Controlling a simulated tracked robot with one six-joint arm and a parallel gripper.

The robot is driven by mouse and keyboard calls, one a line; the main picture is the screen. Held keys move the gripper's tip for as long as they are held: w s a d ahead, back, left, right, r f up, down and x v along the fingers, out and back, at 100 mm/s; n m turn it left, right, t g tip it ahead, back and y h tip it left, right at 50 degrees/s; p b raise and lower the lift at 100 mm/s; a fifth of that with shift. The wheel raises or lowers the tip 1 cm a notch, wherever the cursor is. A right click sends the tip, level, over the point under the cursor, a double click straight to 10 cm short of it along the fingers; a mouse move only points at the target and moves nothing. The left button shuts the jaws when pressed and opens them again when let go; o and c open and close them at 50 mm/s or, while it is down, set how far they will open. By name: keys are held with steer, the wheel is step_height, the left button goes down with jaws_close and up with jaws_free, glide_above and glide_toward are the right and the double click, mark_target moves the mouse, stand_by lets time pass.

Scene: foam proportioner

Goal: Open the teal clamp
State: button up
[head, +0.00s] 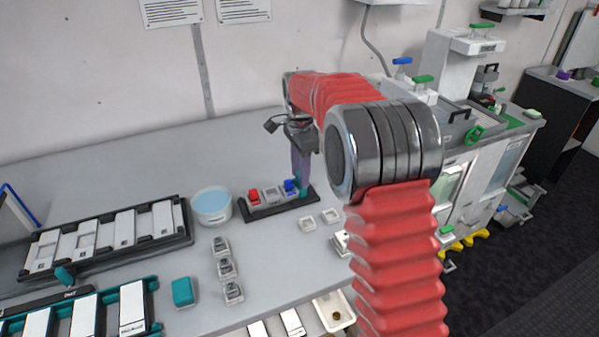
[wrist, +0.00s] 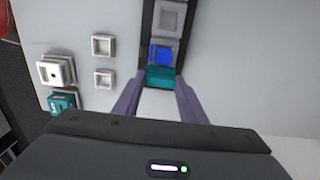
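A teal piece, which looks like the teal clamp (wrist: 161,76), sits at the near end of a dark rail in the wrist view, beside a blue block (wrist: 163,53). In the head view a bit of teal (head: 304,188) shows by the rail's right end, partly hidden by my gripper (head: 301,172). My gripper (wrist: 159,84) is open. Its two purple fingers stand apart on either side of the teal piece, with small gaps visible. I cannot tell whether the fingertips reach down to its height.
The dark rail (head: 262,211) also holds a red block (head: 254,196) and a grey block. A blue-filled bowl (head: 211,204) stands left of it. Small pale blocks, a teal block (head: 182,291) and trays of white cartridges (head: 120,243) lie nearby. The bench behind the rail is clear.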

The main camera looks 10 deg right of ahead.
jaws_close()
steer(key=shift+w+d, duration=0.25)
steer(key=shift+d, duration=0.75)
steer(key=o, duration=0.5)
jaws_free()
steer(key=shift+o, duration=0.2)
step_height(320, 180, up, 14)
steer(key=shift+f, duration=0.15)
